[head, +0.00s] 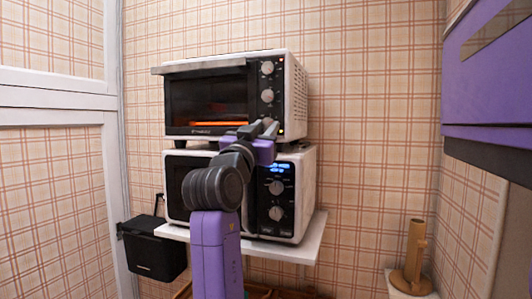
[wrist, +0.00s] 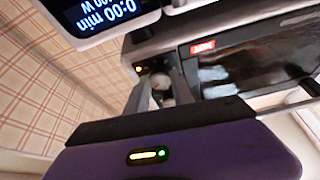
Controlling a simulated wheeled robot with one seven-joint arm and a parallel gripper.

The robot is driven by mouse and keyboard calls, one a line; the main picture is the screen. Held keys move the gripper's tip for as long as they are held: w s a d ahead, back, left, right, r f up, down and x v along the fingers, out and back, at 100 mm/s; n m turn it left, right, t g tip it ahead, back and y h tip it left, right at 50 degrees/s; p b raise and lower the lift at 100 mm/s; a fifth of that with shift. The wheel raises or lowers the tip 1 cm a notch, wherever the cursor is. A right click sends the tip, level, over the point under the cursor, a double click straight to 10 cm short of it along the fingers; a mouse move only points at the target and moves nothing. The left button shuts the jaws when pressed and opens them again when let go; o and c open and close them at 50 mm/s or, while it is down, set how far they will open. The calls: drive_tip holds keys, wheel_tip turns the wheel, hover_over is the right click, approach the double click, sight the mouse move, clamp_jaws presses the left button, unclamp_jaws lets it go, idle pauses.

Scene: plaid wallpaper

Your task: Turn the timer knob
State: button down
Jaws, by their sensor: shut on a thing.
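The toaster oven (head: 290,85) is white and black and stands on top of a microwave. Its right panel has an upper knob (head: 267,68) and a middle knob (head: 267,96) in plain view. My gripper (head: 264,128) is at the bottom of this panel and covers the lowest knob there. In the wrist view, my gripper (wrist: 163,92) has its two fingers closed around a pale round knob (wrist: 160,82), with a small orange light beside it. I cannot read the knob's markings.
The microwave (head: 308,190) below has a lit display and two knobs; its display reads 0:00 min in the wrist view. Both appliances stand on a white shelf (head: 310,248). An orange glow shows inside the toaster oven. A purple cabinet (head: 495,90) hangs at the right.

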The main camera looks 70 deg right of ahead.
drive_tip(key=m+b, duration=0.1)
drive_tip(key=m+g+b, duration=0.2)
drive_tip(key=shift+w+f+m, duration=0.15)
drive_tip(key=shift+f+m, duration=0.1)
drive_tip(key=shift+m, duration=0.15)
drive_tip(key=shift+w+r+m+g+y+b, duration=0.1)
drive_tip(key=shift+r+m+g+y+b, duration=0.1)
drive_tip(key=shift+m+g+b, duration=0.6)
drive_tip(key=shift+r+m+g+y+b, duration=0.15)
drive_tip(key=shift+m+b, duration=0.25)
drive_tip(key=shift+m, duration=0.8)
drive_tip(key=c, duration=1.1)
unclamp_jaws()
drive_tip(key=shift+a, duration=0.1)
drive_tip(key=v, duration=0.7)
drive_tip(key=shift+a, duration=0.35)
drive_tip(key=shift+w+f, duration=0.1)
drive_tip(key=shift+f, duration=0.05)
